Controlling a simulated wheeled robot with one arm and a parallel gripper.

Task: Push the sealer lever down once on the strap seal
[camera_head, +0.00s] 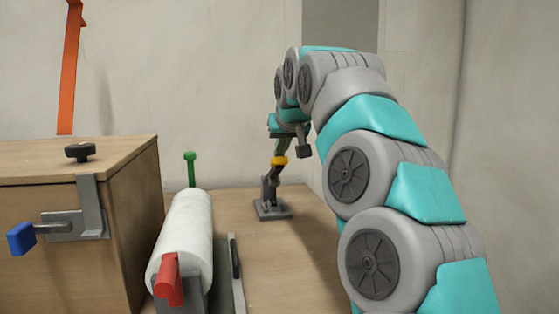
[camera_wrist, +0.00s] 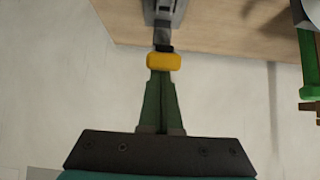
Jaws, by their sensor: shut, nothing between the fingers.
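A lever with a yellow grip (camera_head: 279,161) rises from a dark grey base (camera_head: 273,210) on the wooden tabletop; I take it for the sealer lever. It stands tilted, grip uppermost. My gripper (camera_head: 281,153) is just above the grip, its jaws pointing down at it. In the wrist view, my gripper (camera_wrist: 163,74) has its dark green fingers closed together, with nothing between them. Their tips are at the edge of the yellow grip (camera_wrist: 164,62); whether they touch it I cannot tell. The grey lever base (camera_wrist: 165,12) shows at the top edge. No strap seal is clearly visible.
A wooden box (camera_head: 130,210) with a blue-handled latch (camera_head: 22,238) and a black knob (camera_head: 79,152) stands at left. A white roll (camera_head: 188,235) with a red handle (camera_head: 168,280) and a green-topped post (camera_head: 190,168) are beside it. An orange strap (camera_head: 70,70) hangs on the wall.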

